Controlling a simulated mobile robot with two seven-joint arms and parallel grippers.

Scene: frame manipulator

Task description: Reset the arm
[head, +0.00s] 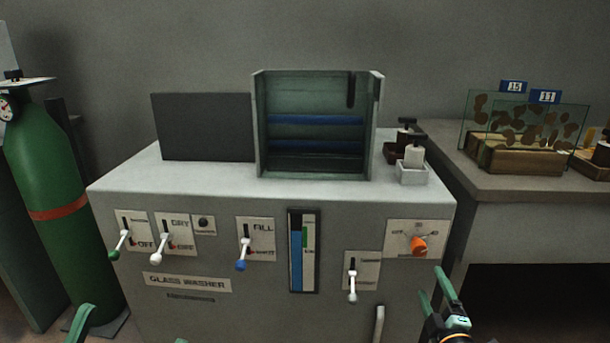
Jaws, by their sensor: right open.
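My right gripper (435,287) is at the bottom right, in front of the glass washer (240,315). Its two green fingers are apart with nothing between them. It is below the orange knob and to the right of the white-tipped lever (352,295), apart from both in the picture.
The washer's front has several levers, including a blue-tipped one (241,262), and an orange knob (418,244). A green gas cylinder (45,170) stands left.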

